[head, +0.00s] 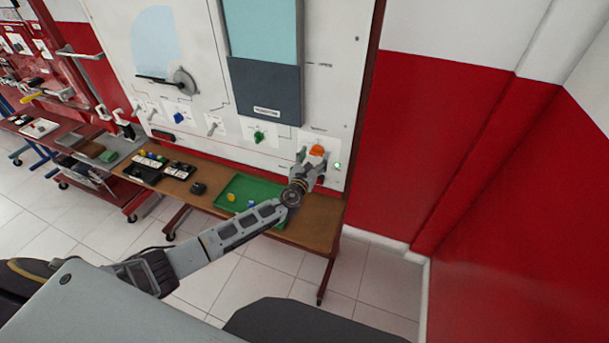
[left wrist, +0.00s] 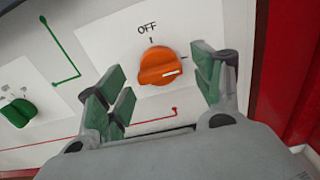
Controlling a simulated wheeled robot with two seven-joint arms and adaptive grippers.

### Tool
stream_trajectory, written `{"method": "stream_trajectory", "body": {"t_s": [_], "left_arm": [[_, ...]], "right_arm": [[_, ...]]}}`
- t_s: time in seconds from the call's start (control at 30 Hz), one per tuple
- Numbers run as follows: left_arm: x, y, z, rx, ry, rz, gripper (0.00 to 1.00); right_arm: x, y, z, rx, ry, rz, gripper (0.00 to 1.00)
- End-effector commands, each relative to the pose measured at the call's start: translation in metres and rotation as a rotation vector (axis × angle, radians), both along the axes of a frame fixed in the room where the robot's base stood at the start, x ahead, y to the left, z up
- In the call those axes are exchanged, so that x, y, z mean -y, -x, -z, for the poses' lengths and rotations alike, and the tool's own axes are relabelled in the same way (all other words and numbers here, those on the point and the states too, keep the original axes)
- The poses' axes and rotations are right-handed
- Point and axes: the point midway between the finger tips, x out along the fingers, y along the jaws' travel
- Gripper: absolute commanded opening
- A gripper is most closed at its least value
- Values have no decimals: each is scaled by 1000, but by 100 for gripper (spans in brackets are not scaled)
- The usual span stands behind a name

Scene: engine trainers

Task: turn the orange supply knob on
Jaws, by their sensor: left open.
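The orange supply knob (head: 317,150) is on the lower right of the white trainer panel. In the left wrist view the orange knob (left wrist: 160,67) sits under an "OFF" label, and its white pointer mark points to the right, toward a tick on that side. My left gripper (head: 310,160) is at the knob in the head view. In the left wrist view its open green-padded fingers (left wrist: 160,88) stand on either side of the knob, with gaps on both sides, so it does not appear to grip it. My right gripper is not in view.
A green knob (head: 259,137) is left of the orange one. A small green light (head: 337,165) shows to its right. Below, a wooden bench (head: 318,222) holds a green tray (head: 222,199) with small parts. A red wall (head: 440,150) stands to the right.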

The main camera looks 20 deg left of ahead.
Motion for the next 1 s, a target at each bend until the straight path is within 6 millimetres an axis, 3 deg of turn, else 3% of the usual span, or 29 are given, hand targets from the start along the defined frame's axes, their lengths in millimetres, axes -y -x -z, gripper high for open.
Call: {"method": "stream_trajectory", "body": {"t_s": [1.0], "left_arm": [[-4,99,1,-2,-1,0,67]], "right_arm": [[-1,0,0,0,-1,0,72]]}}
